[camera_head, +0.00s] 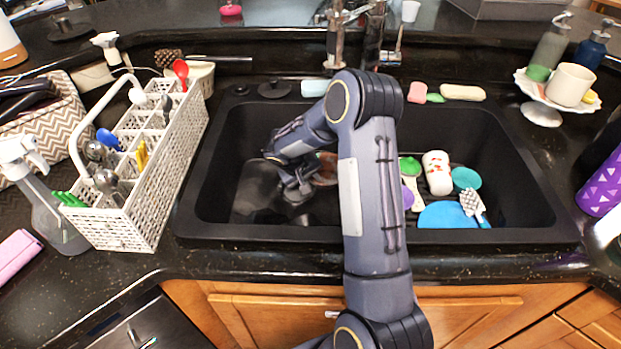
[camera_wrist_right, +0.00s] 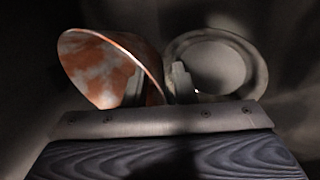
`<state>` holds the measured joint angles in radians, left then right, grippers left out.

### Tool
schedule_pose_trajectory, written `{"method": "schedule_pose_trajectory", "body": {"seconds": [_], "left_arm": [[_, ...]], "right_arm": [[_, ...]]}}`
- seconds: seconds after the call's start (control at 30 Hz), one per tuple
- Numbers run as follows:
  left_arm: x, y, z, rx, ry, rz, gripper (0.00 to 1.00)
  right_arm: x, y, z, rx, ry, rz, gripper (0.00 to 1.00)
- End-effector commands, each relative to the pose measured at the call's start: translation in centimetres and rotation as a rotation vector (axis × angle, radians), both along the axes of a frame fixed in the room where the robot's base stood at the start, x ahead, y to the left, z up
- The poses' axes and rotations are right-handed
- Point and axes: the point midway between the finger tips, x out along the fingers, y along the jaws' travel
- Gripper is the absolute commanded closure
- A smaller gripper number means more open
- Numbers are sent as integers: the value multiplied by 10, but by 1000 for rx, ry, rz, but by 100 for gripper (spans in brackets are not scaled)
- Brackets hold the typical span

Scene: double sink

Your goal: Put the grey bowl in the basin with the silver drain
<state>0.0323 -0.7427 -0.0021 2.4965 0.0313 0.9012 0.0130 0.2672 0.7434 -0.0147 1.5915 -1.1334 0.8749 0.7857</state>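My right gripper (camera_head: 296,190) is down inside the left basin of the black double sink. In the right wrist view its two fingers (camera_wrist_right: 158,85) stand a little apart. The rim of a mottled brown-and-white bowl (camera_wrist_right: 88,65) crosses between them. A round, rimmed grey piece, apparently the grey bowl (camera_wrist_right: 215,68), lies just beyond the right finger. I cannot tell whether the finger touches it. In the head view a brown bowl (camera_head: 326,168) shows partly beside my arm. The arm hides much of the sink's middle. I cannot make out a silver drain. My left gripper is out of view.
The right basin holds a red-and-white cup (camera_head: 437,172), a teal bowl (camera_head: 466,179), a blue plate (camera_head: 450,215) and a brush (camera_head: 472,204). A white utensil basket (camera_head: 150,165) stands left of the sink. The faucet (camera_head: 336,40) rises behind it.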

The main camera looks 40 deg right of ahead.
Motion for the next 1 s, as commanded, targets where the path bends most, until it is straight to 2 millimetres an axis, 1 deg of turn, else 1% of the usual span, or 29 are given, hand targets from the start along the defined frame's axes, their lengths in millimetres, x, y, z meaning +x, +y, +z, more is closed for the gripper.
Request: {"method": "schedule_pose_trajectory", "body": {"seconds": [0.17, 0.3, 0.33, 0.47, 0.7, 0.83, 1.0], "left_arm": [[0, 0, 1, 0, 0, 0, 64], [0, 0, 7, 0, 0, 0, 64], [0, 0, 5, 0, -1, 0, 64], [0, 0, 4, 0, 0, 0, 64], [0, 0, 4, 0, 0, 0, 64], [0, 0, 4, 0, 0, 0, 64], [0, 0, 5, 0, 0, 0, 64]], "right_arm": [[0, 0, 0, 0, 0, 0, 76], [0, 1, 7, 1, 0, 0, 76], [1, 3, 9, -1, -3, 1, 76], [0, 14, 31, -1, -5, 3, 76], [-2, 39, 77, 0, -5, 1, 76], [-3, 49, 96, 0, -3, 1, 76], [-4, 55, 108, 0, -1, 0, 76]]}}
